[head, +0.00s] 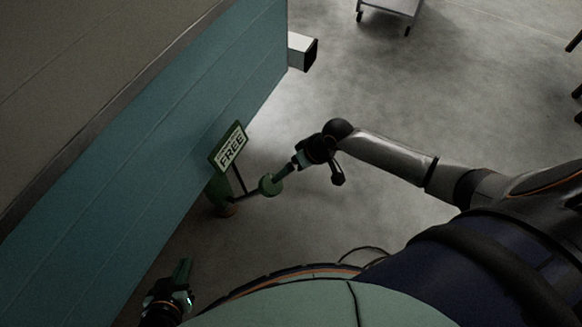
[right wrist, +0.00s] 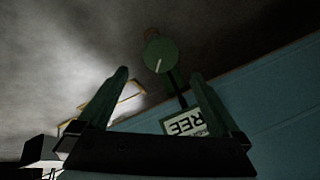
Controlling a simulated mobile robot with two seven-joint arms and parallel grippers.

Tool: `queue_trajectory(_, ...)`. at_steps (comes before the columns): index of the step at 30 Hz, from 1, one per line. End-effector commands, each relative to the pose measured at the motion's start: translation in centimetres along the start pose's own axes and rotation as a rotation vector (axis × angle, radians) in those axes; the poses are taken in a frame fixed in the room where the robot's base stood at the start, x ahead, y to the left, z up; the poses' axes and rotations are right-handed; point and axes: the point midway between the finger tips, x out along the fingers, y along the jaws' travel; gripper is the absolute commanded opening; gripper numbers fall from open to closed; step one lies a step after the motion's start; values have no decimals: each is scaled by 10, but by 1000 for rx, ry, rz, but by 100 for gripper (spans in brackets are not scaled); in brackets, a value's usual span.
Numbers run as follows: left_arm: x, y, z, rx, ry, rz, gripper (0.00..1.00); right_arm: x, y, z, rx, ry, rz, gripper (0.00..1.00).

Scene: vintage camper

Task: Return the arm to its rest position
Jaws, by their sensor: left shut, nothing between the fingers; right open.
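My left gripper (head: 184,268) shows at the bottom left of the head view, beside the teal wall. Its green fingers are together with nothing between them. My right arm comes in from the right, bent at a dark joint. Its gripper (head: 278,178) points down-left toward the sign by the wall. In the right wrist view, the right gripper (right wrist: 160,74) has its green fingers spread wide, and the gap shows no held object. The far part of the left arm is hidden.
A green "FREE" sign (head: 230,148) stands close to the teal camper wall (head: 165,130); it also shows in the right wrist view (right wrist: 185,124). A white box-like part (head: 299,50) juts from the wall. A wheeled cart (head: 392,8) stands at the back. Open concrete floor (head: 450,90) lies right.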

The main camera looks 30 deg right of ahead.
Motion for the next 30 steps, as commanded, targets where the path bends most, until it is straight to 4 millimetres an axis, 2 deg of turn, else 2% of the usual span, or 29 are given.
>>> queue_trajectory(8, 0, 0, 0, 4, -1, 0, 0, 0, 0, 0, -1, 1, -1, 100)
queue_trajectory(11, 0, -1, 0, 5, -1, 0, 0, 4, -8, 5, -10, 9, -11, 100)
queue_trajectory(14, 0, -1, 0, 5, 1, 0, 0, 12, -27, 18, -41, 42, -32, 100)
queue_trajectory(19, -1, -1, -2, 6, 4, 0, 0, 20, -74, 50, -105, 172, -62, 100)
queue_trajectory(24, -1, -1, -2, 6, 5, 0, 0, 6, -97, 72, -137, 320, -21, 100)
queue_trajectory(30, -1, -1, -2, 6, 5, 0, 0, -19, -95, 94, -157, 428, 85, 100)
